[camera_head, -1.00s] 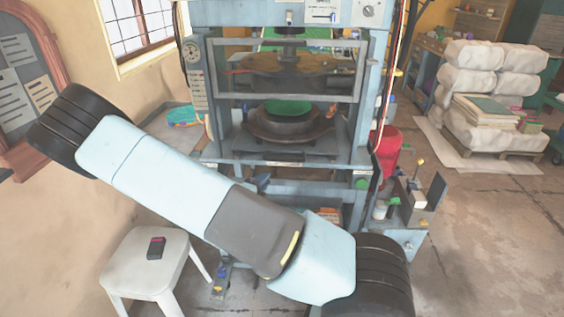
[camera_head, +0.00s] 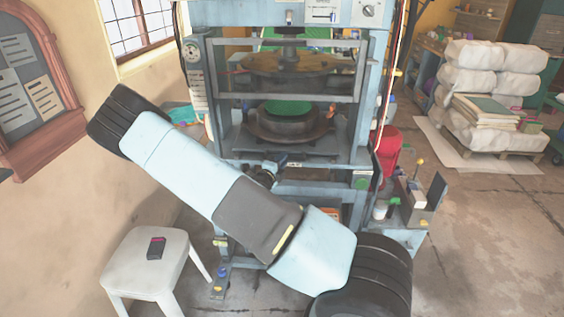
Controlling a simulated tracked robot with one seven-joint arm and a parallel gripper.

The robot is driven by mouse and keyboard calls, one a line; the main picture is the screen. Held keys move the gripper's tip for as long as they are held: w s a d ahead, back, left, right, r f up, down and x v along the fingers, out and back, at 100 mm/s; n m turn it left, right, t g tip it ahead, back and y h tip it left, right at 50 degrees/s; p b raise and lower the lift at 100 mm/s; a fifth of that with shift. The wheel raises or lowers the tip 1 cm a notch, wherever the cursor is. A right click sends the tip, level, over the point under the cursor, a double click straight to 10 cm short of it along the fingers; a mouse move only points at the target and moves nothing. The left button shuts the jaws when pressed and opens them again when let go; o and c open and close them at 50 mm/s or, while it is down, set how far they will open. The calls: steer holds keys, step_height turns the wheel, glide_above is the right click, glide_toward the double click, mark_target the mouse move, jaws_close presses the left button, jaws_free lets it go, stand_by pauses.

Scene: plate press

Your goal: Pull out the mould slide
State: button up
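The mould slide (camera_head: 340,148) appears as a flat grey plate inside the blue press. A dark round mould (camera_head: 262,131) with a green disc (camera_head: 288,107) on top sits over it. My gripper (camera_head: 280,162) shows only in part, as a dark shape in front of the press's front edge, just below the mould. It overlaps the slide's front edge in the picture, and I cannot tell whether it touches. My arm hides most of it, so its opening is unclear. A round upper plate (camera_head: 288,65) hangs above, behind the clear guard (camera_head: 350,83).
A white stool (camera_head: 145,262) with a small dark device (camera_head: 156,247) stands at front left. A red object (camera_head: 387,150) and a small bench (camera_head: 405,222) stand right of the press. White sacks (camera_head: 470,80) are farther right. Open floor lies at lower right.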

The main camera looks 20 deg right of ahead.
steer(key=shift+w+d, duration=0.15)
steer(key=shift+d, duration=0.05)
steer(key=shift+c, duration=0.4)
jaws_close()
